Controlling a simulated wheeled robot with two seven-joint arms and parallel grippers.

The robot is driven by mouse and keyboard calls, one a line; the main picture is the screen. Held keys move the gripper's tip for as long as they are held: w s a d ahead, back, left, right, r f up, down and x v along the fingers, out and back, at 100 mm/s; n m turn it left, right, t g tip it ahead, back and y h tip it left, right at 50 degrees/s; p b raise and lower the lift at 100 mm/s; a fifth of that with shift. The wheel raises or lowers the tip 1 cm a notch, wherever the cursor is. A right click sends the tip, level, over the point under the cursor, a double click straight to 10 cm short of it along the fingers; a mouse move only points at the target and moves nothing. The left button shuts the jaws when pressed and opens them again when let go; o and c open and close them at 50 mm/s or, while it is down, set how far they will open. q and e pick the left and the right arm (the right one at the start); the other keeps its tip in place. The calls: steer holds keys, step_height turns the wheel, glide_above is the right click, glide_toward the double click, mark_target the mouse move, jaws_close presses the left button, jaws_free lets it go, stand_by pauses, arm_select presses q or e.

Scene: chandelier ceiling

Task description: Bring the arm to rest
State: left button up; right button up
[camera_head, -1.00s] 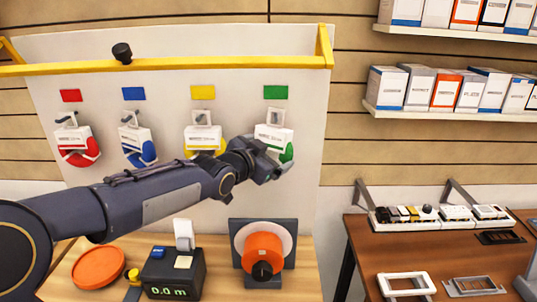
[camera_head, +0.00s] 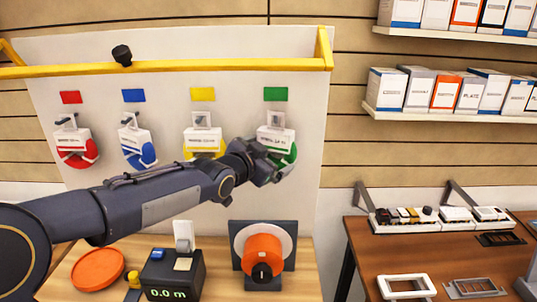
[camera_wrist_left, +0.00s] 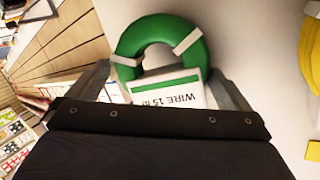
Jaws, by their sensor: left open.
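My left gripper (camera_head: 270,174) is open, just in front of and below the white label of the green wire coil (camera_head: 289,155). The coil hangs with its label under a green tag (camera_head: 276,93) on the white board. In the left wrist view, the green coil (camera_wrist_left: 190,52) and its white "WIRE" label (camera_wrist_left: 175,92) lie between and beyond the spread fingers (camera_wrist_left: 160,84). I cannot tell whether a finger touches the label. My left arm reaches across from the left. My right gripper is out of view.
Red (camera_head: 77,158), blue (camera_head: 147,155) and yellow coils (camera_head: 207,154) hang to the left. Below are an orange disc (camera_head: 98,269), a black meter box (camera_head: 175,277) reading 0.0 m and an orange spool (camera_head: 262,252). A brown table (camera_head: 365,245) stands right. A yellow bar (camera_head: 200,68) crosses above.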

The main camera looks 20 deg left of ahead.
arm_select(q)
steer(key=s+a+f+n+g+y+p, duration=0.1)
steer(key=s+a+f+n, duration=0.15)
steer(key=s, duration=0.55)
steer(key=s+a+f+n+g+y+p, duration=0.1)
steer(key=s+a+g+p, duration=0.15)
steer(key=s, duration=0.45)
steer(key=s+d+f+n+g, duration=0.1)
steer(key=s+f+g, duration=0.1)
steer(key=s, duration=0.5)
steer(key=s+d+f+n+g+h, duration=0.1)
steer(key=s+f+n+g, duration=0.1)
steer(key=s+f, duration=0.3)
steer(key=s+d+f+n+g+h, duration=0.1)
steer(key=s+f, duration=0.3)
steer(key=s, duration=0.5)
steer(key=shift+s+d+n+g+b, duration=0.2)
steer(key=shift+d+n+g+b, duration=0.1)
steer(key=shift+n+g, duration=0.35)
steer(key=shift+a, duration=0.1)
